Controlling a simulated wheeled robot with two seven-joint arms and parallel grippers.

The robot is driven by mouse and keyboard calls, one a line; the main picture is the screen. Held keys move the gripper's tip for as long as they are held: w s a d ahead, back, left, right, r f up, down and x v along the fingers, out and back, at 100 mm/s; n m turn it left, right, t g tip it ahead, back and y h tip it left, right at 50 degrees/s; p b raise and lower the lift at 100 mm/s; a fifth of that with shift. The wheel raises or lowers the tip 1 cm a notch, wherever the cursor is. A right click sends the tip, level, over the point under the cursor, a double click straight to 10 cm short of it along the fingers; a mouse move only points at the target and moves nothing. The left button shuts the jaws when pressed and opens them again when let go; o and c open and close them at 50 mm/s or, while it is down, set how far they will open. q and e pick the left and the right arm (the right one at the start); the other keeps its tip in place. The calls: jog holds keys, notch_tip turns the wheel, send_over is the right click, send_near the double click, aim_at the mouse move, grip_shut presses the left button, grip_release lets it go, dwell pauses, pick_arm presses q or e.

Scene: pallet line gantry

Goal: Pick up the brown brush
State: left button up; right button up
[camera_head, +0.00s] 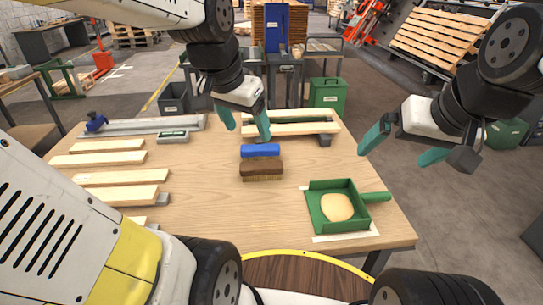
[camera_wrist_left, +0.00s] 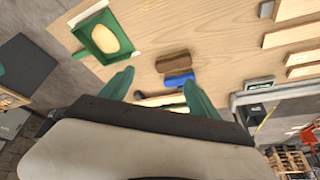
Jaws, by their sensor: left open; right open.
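The brown brush (camera_head: 261,170) lies on the wooden table near its middle, bristles facing the front edge. A blue block-like item (camera_head: 260,150) lies just behind it. In the left wrist view the brown brush (camera_wrist_left: 172,61) is beyond my fingertips, with the blue item (camera_wrist_left: 179,79) beside it. My left gripper (camera_head: 246,122) is open and empty above the back of the table, behind the brush and apart from it; its fingers also show in the left wrist view (camera_wrist_left: 158,92). My right gripper (camera_head: 406,145) is open and empty off the table's right edge.
Several pale wooden slats (camera_head: 120,177) lie on the left. More slats (camera_head: 300,128) lie at the back. The tabletop (camera_head: 215,205) around the brush's left and front is clear.

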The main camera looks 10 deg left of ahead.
pick_arm(q)
jog(key=w+f+m+g+y, duration=0.1)
jog(key=w+f+m+g, duration=0.1)
jog(key=w+f+m, duration=0.6)
jog(key=m+g, duration=0.3)
send_over(261, 165)
jog(key=f, duration=1)
jog(key=shift+s+d+f, duration=0.15)
jog(key=shift+s+d, duration=0.1)
jog(key=shift+d, duration=0.05)
jog(key=f, duration=0.8)
jog(key=shift+w+a+f, duration=0.1)
jog(key=shift+w+a, duration=0.2)
grip_shut()
